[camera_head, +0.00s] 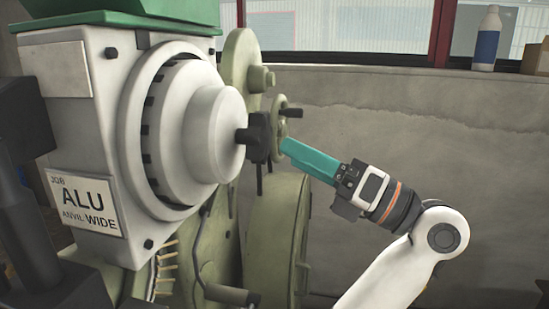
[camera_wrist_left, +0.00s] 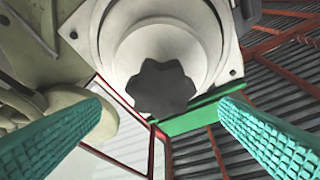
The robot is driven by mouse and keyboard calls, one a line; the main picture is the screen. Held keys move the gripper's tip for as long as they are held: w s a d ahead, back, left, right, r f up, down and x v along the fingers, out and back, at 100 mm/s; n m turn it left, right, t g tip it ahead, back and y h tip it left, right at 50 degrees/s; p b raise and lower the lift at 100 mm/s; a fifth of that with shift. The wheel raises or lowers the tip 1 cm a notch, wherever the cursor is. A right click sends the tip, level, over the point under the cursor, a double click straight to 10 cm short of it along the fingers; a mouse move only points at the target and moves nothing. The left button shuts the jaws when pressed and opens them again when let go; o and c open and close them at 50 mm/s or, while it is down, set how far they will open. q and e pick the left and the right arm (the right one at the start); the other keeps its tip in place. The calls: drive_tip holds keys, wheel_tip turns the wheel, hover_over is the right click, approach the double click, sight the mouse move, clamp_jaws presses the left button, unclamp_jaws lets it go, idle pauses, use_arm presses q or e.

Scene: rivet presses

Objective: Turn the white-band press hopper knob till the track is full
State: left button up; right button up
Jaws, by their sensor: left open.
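The press hopper is a pale white housing with a round stepped drum (camera_head: 190,125). A dark lobed knob (camera_head: 258,137) sticks out of the drum's centre. It also shows in the left wrist view as a dark star-shaped knob (camera_wrist_left: 161,88). My left gripper (camera_head: 285,147) has teal fingers and points at the knob from the right. In the left wrist view its open fingers (camera_wrist_left: 162,108) stand either side of the knob, apart from it. A track (camera_head: 165,270) with several pale rivets runs below the hopper, partly hidden. My right gripper is not in view.
A label plate (camera_head: 86,204) reads "JOB ALU, ANVIL WIDE". A green flywheel (camera_head: 280,235) and green machine parts (camera_head: 242,68) stand behind the knob. A bottle (camera_head: 487,40) stands on the window ledge. A bare grey wall is behind my arm.

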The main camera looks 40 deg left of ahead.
use_arm(q)
drive_tip(key=b+v, duration=0.1)
drive_tip(key=v, duration=0.3)
drive_tip(key=shift+w+d+f, duration=0.1)
drive_tip(key=shift+d, duration=0.3)
